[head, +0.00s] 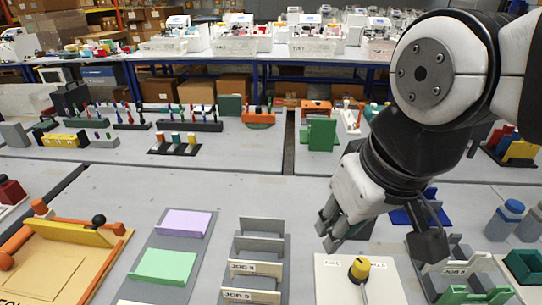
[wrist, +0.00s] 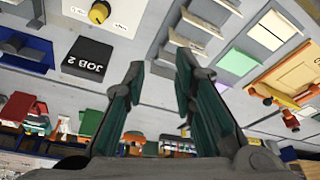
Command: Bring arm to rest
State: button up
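My gripper (head: 383,238) hangs over the front right of the table in the head view, below the white and black links of my arm. Its two fingers are spread apart with nothing between them. In the wrist view the gripper (wrist: 160,68) also shows open and empty, with grey and teal fingers. A white panel (head: 335,288) with a yellow knob (head: 359,268) lies in front of and below the gripper. The knob also shows at the top of the wrist view (wrist: 99,12). My fingers appear clear of the knob and panel.
Labelled grey holders (head: 253,268) stand left of the panel. Green (head: 163,266) and purple (head: 185,223) pads lie farther left, beside a wooden board with orange parts (head: 50,262). A blue-capped bottle (head: 505,219) stands at right. A green block (head: 318,133) stands farther back.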

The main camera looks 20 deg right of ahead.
jog(key=shift+s+d+f+m, duration=0.15)
jog(key=shift+s+d+m, duration=0.15)
jog(key=shift+s+d, duration=0.25)
jog(key=shift+s+a, duration=0.1)
jog(key=shift+r+t+p, duration=0.3)
jog(key=shift+r+p, duration=0.65)
jog(key=shift+r, duration=0.2)
